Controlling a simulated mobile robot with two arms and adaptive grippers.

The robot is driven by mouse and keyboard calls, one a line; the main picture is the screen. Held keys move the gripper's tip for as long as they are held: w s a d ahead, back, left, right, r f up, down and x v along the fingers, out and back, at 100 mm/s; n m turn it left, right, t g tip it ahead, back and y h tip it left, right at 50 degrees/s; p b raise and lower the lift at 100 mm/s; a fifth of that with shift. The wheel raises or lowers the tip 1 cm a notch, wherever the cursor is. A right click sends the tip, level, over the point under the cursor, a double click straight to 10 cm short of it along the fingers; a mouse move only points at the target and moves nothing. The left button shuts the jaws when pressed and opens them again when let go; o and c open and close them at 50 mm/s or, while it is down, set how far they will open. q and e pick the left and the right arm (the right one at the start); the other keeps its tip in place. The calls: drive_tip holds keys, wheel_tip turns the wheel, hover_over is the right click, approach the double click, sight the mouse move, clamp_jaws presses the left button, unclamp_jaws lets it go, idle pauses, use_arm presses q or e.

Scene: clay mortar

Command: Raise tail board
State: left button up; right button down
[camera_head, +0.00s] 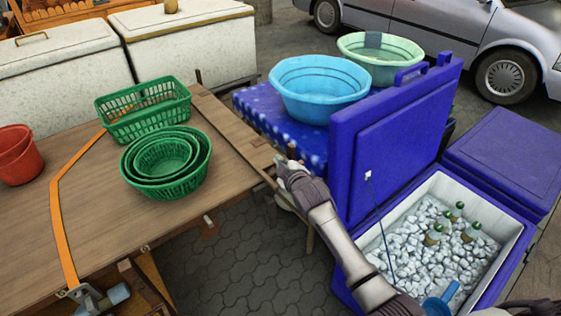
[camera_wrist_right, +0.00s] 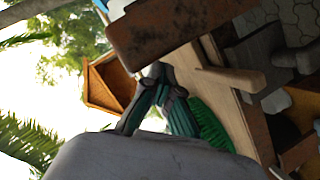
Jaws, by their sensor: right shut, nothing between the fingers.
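The wooden cart (camera_head: 80,210) fills the left of the head view. A wooden board (camera_head: 232,130), which looks like the tail board, runs along the cart's right end. How far it is tilted is unclear. My right gripper (camera_head: 281,163) is shut and empty at the near corner of this board; whether it touches is unclear. In the right wrist view, the gripper's fingers (camera_wrist_right: 160,72) come together just below a worn brown wooden piece (camera_wrist_right: 165,28).
Green baskets (camera_head: 165,165) and red buckets (camera_head: 17,155) sit on the cart. An orange strap (camera_head: 58,220) crosses it. Right of my arm stands an open blue cooler (camera_head: 385,140) with ice and bottles. Basins (camera_head: 318,85) stand behind. Paving (camera_head: 245,255) below is clear.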

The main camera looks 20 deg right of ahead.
drive_tip(key=c, duration=1.1)
unclamp_jaws()
drive_tip(key=v, duration=1.2)
